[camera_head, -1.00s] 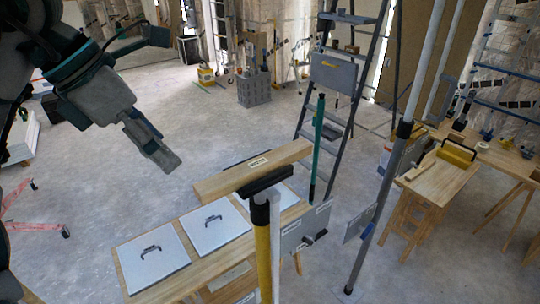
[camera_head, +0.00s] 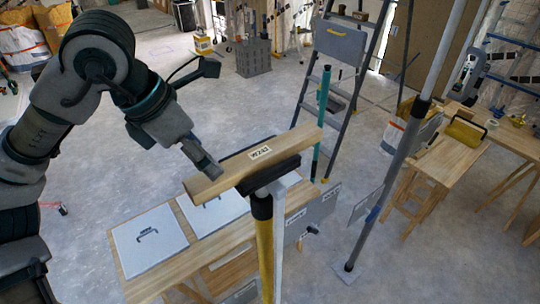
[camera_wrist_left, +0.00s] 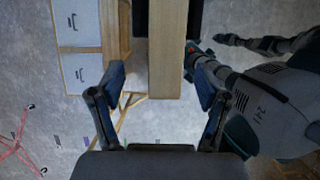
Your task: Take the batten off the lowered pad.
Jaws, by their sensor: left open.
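The batten (camera_head: 262,153), a pale wooden bar with a small label, lies across the black pad (camera_head: 270,178) on top of a yellow and black post (camera_head: 264,235). My left gripper (camera_head: 212,174) is open at the batten's near left part, close to its far side. In the left wrist view, the batten (camera_wrist_left: 168,50) runs between the spread fingers of my left gripper (camera_wrist_left: 160,85), with gaps on both sides. Dark parts of the pad (camera_wrist_left: 140,20) show beside it. Contact with the fingers cannot be made out. My right gripper is not identifiable.
A wooden bench (camera_head: 165,275) with pale panels (camera_head: 150,240) stands below the batten. A stepladder (camera_head: 335,80) and a grey post (camera_head: 395,170) stand to the right.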

